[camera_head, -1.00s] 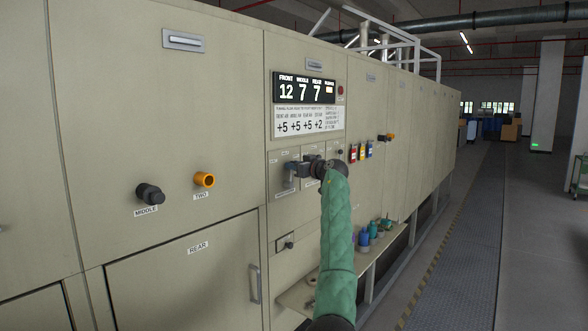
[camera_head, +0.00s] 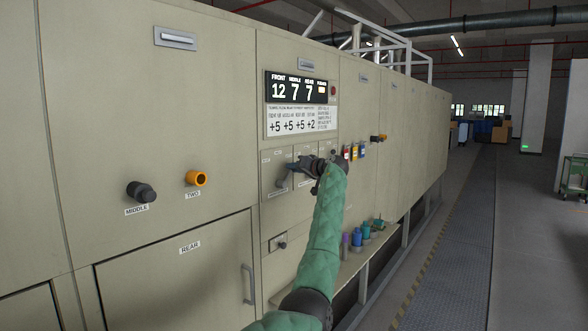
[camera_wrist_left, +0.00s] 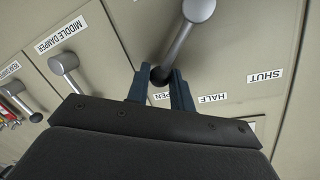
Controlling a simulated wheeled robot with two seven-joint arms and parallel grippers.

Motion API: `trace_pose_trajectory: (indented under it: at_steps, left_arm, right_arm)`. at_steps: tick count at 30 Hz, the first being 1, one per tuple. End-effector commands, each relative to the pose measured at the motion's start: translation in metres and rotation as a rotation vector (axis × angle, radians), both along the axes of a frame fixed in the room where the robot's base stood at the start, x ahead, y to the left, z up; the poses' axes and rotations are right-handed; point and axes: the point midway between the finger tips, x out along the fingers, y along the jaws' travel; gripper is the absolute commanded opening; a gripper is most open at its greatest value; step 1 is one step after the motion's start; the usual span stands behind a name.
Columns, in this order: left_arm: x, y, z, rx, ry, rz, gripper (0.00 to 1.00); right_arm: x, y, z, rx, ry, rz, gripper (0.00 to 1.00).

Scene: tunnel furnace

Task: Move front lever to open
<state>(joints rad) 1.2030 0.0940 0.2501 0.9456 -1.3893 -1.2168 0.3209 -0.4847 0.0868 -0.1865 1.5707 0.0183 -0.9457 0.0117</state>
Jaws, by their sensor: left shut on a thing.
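The front lever (camera_wrist_left: 182,40) hangs from a round grey pivot on the beige panel and ends in a dark knob. In the left wrist view its knob end lies between the fingers of my left gripper (camera_wrist_left: 160,85), which is shut on it. The knob is beside the partly covered OPEN label (camera_wrist_left: 161,96); the HALF label (camera_wrist_left: 212,98) and SHUT label (camera_wrist_left: 265,76) are to the right. In the head view my left gripper (camera_head: 293,168) reaches the panel below the display, and the front lever (camera_head: 281,181) is partly hidden. My right gripper is not in view.
The middle damper lever (camera_wrist_left: 68,75) and a further lever (camera_wrist_left: 20,100) are close beside the gripper. A display (camera_head: 298,90) is above it. Small coloured bottles (camera_head: 362,235) stand on a ledge below. The aisle (camera_head: 450,230) on the right is clear.

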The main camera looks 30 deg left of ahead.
Motion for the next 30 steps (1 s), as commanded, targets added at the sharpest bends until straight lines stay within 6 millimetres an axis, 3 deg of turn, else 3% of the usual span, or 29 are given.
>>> trace_pose_trajectory:
  at_steps: [15, 16, 19, 30]
  left_arm:
    - [0.0011, -0.0002, 0.0020, 0.004, 0.019, -0.001, 0.00]
    - [0.0012, -0.0002, 0.0020, 0.004, 0.019, -0.001, 0.27]
    - [0.0012, -0.0002, 0.0016, 0.004, 0.020, -0.001, 0.45]
    - [0.0007, -0.0036, -0.0004, 0.003, 0.020, -0.001, 0.45]
  right_arm:
    - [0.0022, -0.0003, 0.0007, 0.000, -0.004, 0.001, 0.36]
    - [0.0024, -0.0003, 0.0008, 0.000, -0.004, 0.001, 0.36]
    - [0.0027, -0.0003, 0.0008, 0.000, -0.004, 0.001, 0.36]
    - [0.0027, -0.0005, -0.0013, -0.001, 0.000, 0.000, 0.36]
